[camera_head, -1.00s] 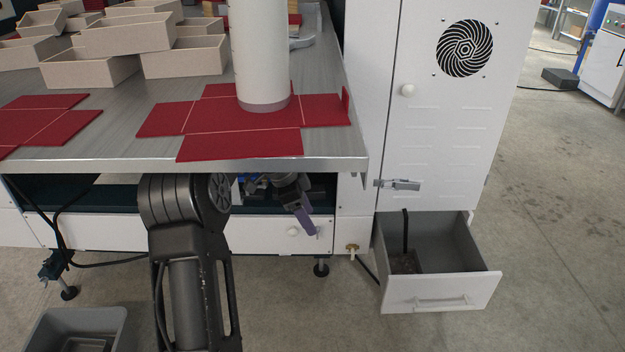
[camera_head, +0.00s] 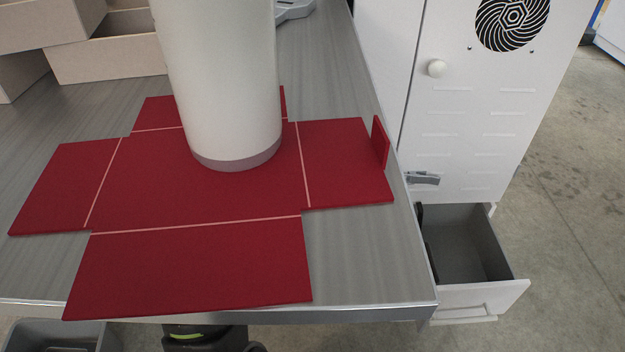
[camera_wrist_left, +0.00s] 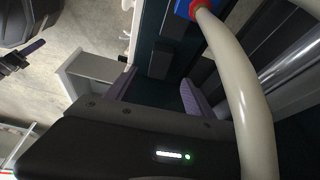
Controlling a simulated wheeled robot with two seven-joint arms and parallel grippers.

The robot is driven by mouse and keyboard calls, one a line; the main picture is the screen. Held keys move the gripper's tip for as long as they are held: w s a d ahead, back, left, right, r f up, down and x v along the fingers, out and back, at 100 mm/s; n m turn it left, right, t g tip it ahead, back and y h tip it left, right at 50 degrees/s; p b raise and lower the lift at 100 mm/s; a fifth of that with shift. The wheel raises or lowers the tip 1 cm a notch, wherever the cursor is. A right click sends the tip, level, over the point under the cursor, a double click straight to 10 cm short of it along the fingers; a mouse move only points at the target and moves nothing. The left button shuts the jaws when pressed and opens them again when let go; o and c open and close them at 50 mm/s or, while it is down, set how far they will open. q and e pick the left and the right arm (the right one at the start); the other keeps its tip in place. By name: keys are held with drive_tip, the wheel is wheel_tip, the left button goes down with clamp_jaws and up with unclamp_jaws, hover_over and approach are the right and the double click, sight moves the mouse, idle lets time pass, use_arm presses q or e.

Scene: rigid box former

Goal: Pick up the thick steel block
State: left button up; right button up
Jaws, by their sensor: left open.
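My left gripper (camera_wrist_left: 157,90) shows in the left wrist view, with its two purple fingers apart and nothing between them. Beyond the fingers, two small dark blocks (camera_wrist_left: 161,57) sit on a dark teal surface. I cannot tell whether either is the thick steel block. No steel block can be made out in the head view, where the tabletop hides what is below it. A dark gripper with a purple fingertip, apparently my right gripper (camera_wrist_left: 22,55), shows at the left edge of the left wrist view. Its jaw opening is unclear.
The table (camera_head: 370,275) carries a flat red cross-shaped blank (camera_head: 190,265), under a white column (camera_head: 220,80), and beige boxes (camera_head: 110,60). An open drawer (camera_head: 470,245) juts out at the right. A pale hose (camera_wrist_left: 240,90) crosses the wrist view's right side.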

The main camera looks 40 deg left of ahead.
use_arm(q)
drive_tip(key=shift+b+x, duration=0.5)
drive_tip(key=shift+x, duration=0.8)
drive_tip(key=shift+f, duration=0.1)
drive_tip(key=b+x, duration=0.3)
drive_tip(key=x, duration=0.1)
drive_tip(key=shift+d+f, duration=0.15)
drive_tip(key=shift+f, duration=0.05)
drive_tip(key=shift+w+d+f, duration=0.1)
drive_tip(key=shift+w+f, duration=0.05)
drive_tip(key=shift+f, duration=0.15)
drive_tip(key=shift+c, duration=0.2)
clamp_jaws()
drive_tip(key=shift+r, duration=0.1)
